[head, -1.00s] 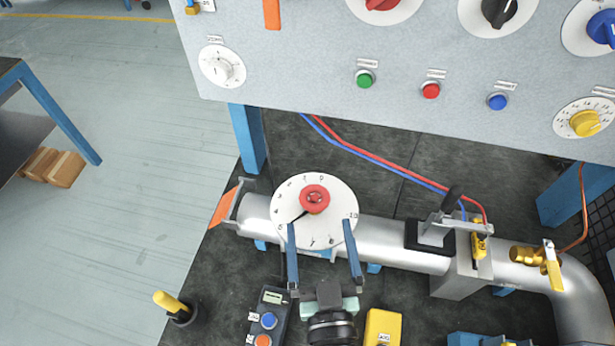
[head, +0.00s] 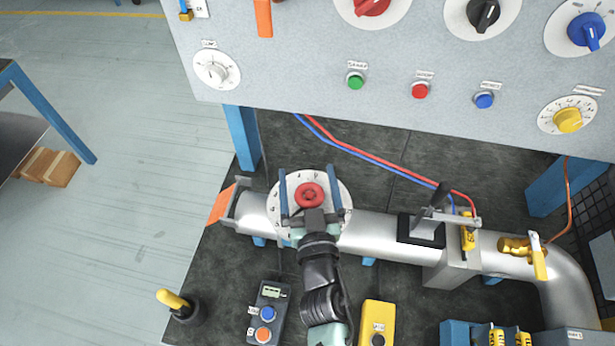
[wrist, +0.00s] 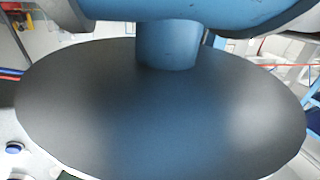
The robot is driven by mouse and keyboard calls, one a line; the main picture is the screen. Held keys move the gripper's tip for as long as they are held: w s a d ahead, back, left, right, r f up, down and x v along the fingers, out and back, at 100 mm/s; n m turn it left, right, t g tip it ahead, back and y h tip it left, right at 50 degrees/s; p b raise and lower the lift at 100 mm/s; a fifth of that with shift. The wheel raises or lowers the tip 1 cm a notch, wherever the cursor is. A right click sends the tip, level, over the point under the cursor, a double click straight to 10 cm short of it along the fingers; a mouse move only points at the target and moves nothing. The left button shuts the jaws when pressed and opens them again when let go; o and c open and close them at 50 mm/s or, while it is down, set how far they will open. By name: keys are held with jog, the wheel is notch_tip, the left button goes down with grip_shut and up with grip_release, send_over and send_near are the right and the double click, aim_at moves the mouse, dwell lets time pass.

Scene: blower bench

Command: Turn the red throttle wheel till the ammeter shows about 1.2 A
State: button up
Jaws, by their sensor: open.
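The red throttle wheel (head: 309,195) sits at the middle of a white numbered dial disc (head: 344,203) above the silver pipe. My gripper (head: 308,170) is open, with one blue finger on each side of the wheel and a gap to it on both sides. The fingers lie over the dial and hide part of its numbers and any pointer. The wrist view is filled by a large dark disc (wrist: 160,120) with a blue stem above; the red wheel cannot be made out there. A grey box has a small display (head: 274,292), too small to read; no ammeter is clearly identifiable.
The panel (head: 300,75) with knobs and buttons stands behind. A yellow box (head: 378,318) and a yellow-handled stick (head: 172,299) stand in front.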

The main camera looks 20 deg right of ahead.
jog(key=c, duration=1.4)
jog(key=b, duration=0.3)
jog(key=shift+f+m+h, duration=0.3)
jog(key=shift+h, duration=0.1)
